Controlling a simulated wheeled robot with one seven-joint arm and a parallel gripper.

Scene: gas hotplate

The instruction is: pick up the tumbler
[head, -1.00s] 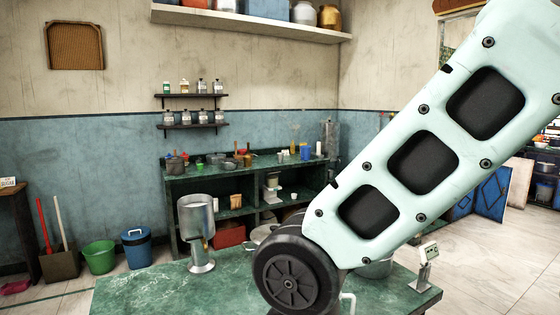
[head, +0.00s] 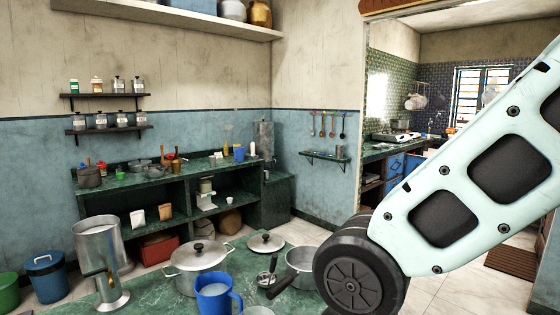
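I cannot tell for sure which thing is the tumbler. A pale round rim (head: 258,311) is cut off by the bottom edge of the head view, beside a blue mug with a handle (head: 216,294) on the green table (head: 262,262). A small blue cup (head: 239,154) stands on the back counter among other small things. My arm fills the right side of the view and hides part of the table.
A lidded steel pot (head: 198,262), an open pan (head: 300,262), a loose lid (head: 266,242) and a tall steel vessel (head: 98,242) crowd the table. Bare green tabletop shows between them. The back counter (head: 130,181) runs along the wall.

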